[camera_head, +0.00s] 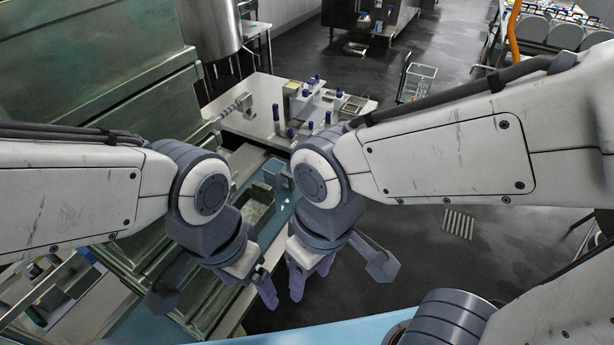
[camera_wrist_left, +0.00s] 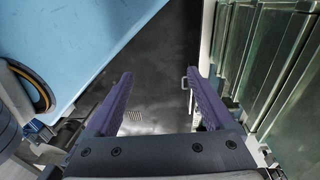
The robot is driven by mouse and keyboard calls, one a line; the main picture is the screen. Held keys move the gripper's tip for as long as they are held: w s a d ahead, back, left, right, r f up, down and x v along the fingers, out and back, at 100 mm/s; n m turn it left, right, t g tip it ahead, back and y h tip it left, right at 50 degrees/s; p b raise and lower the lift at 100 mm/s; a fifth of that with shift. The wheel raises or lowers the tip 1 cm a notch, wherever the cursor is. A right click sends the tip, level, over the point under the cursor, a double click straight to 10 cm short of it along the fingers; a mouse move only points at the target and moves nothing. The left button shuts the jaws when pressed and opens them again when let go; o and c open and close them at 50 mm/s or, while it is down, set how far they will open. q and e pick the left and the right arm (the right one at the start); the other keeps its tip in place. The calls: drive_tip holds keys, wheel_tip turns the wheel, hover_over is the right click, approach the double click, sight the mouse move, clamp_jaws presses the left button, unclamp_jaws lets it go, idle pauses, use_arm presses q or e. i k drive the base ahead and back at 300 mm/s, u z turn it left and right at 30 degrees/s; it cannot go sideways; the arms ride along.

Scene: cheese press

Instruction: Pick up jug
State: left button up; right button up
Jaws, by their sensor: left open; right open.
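I cannot make out a jug for certain in either view. My left gripper (camera_head: 262,284) hangs low in the middle of the head view, pointing down, beside the green-grey press. In the left wrist view its two purple fingers (camera_wrist_left: 158,78) are spread apart, with only dark floor visible between them. My right gripper (camera_head: 311,275) hangs just right of the left one, also pointing down. Its purple fingers are apart and nothing shows between them.
A green-grey press (camera_head: 90,60) stands along the left. A white table (camera_head: 258,120) with blue-topped items lies beyond the arms. A light-blue surface (camera_wrist_left: 75,45) shows at upper left in the wrist view. Dark floor (camera_head: 440,270) is open at right.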

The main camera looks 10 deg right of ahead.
sight(280, 179)
drive_tip(key=z, duration=0.5)
drive_tip(key=k, duration=1.15)
drive_tip(key=z, duration=1.05)
drive_tip(key=i, duration=1.6)
drive_tip(key=u, duration=0.9)
drive_tip(key=i, duration=0.75)
drive_tip(key=u, duration=1.05)
drive_tip(key=i, duration=0.2)
drive_tip(key=u, duration=0.15)
